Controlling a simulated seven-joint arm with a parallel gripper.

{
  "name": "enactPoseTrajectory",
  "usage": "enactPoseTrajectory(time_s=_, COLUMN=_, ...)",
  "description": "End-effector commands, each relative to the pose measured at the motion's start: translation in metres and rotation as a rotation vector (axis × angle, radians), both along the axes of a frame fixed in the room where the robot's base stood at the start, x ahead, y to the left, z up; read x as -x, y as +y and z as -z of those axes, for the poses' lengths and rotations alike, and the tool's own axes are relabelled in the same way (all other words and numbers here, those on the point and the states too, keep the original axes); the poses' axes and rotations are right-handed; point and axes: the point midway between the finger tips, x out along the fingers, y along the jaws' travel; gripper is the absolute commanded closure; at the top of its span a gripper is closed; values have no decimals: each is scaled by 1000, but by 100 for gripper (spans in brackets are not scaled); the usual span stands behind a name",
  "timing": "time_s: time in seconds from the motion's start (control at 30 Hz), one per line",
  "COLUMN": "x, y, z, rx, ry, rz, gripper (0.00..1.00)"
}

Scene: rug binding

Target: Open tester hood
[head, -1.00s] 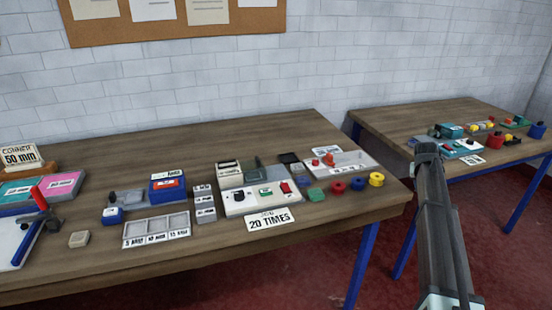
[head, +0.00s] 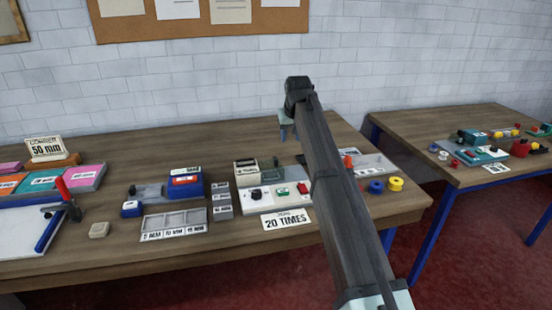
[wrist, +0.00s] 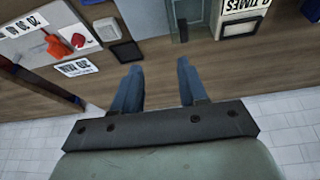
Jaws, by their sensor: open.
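The tester (head: 258,208) is a pale box on the left table with a black knob, a green button and a red switch on its front. A grey translucent panel, apparently its hood, sits at its back, mostly hidden by my arm in the head view. In the wrist view the panel (wrist: 160,18) shows at the top, with a dark upright piece (wrist: 183,30) at its edge. My gripper (head: 288,132) is open and empty, above the back of the table behind the tester. In the wrist view its fingers (wrist: 158,66) point towards the panel, apart from it.
A small black tray (wrist: 127,52) lies near my fingers. A pale board with a red piece (wrist: 65,42) is beside it. Blue (head: 376,187) and yellow (head: 395,184) spools stand at the right. The brick wall is close behind.

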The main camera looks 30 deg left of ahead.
Motion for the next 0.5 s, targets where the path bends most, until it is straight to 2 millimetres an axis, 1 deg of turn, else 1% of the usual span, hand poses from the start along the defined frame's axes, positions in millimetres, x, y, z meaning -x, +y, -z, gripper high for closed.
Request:
enactPoseTrajectory(time_s=0.03, x=11, y=12, z=-5, rx=-2, ry=5, rz=-21, gripper=57)
enactPoseTrajectory(time_s=0.1, x=20, y=21, z=-8, rx=-5, ry=11, rz=-38, gripper=57)
enactPoseTrajectory(time_s=0.2, x=27, y=28, z=-9, rx=-6, ry=16, rz=-52, gripper=57)
enactPoseTrajectory(time_s=0.37, x=25, y=32, z=1, rx=-6, ry=17, rz=-53, gripper=57)
enactPoseTrajectory(time_s=0.5, x=18, y=38, z=21, rx=-5, ry=18, rz=-52, gripper=57)
